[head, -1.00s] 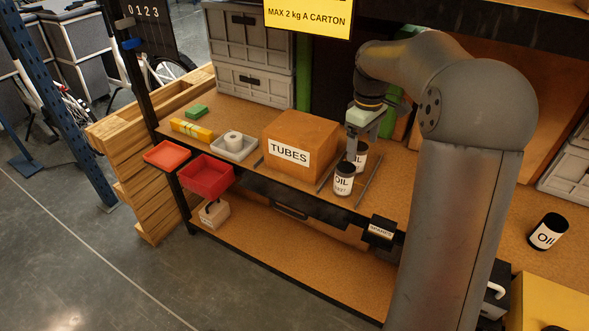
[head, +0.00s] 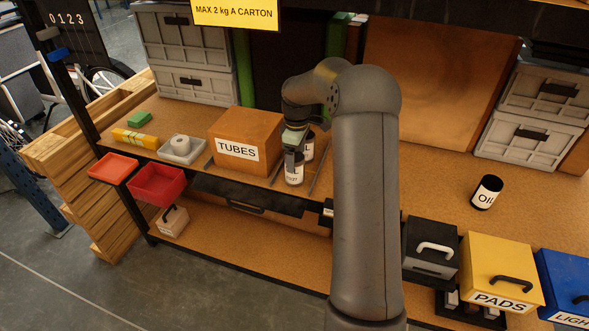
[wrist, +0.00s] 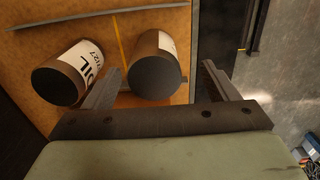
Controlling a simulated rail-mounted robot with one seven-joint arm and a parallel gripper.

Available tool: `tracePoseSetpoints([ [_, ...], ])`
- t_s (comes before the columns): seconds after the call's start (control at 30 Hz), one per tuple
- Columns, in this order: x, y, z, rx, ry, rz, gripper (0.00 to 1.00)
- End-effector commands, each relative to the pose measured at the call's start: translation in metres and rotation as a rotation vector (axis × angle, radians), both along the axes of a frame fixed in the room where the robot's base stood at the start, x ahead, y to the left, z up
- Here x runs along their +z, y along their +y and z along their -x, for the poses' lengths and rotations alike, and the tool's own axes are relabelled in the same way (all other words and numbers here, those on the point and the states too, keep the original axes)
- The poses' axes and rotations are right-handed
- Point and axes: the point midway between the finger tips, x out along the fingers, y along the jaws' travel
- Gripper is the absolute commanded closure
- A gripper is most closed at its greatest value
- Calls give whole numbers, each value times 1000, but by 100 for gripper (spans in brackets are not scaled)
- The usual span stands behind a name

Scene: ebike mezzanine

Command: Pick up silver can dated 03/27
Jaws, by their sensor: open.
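Two cans with dark ends and white OIL labels stand close together right of the TUBES carton. The front can (head: 294,174) is near the shelf's front edge; the back can (head: 308,148) is partly hidden by my gripper (head: 293,157). In the wrist view my gripper (wrist: 162,68) is open, with one can (wrist: 154,68) between its fingers; that can's date is not readable. The other can (wrist: 70,72) lies outside the left finger, its label showing OIL and a date seemingly ending in /27. A third OIL can (head: 487,193) stands far to the right.
The TUBES carton (head: 245,141) is left of the cans. Thin metal strips (head: 320,177) lie on the shelf beside them. A grey tray with a white roll (head: 180,143) and red bins (head: 158,184) are farther left. Black, yellow PADS (head: 500,270) and blue boxes are at right.

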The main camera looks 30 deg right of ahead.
Motion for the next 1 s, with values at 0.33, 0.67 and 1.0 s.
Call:
tracePoseSetpoints([
  [0.33,-38,1,-10,1,3,-1,20],
  [0.67,-55,0,-11,0,-1,1,20],
  [1.0,-54,0,-11,0,-2,1,77],
])
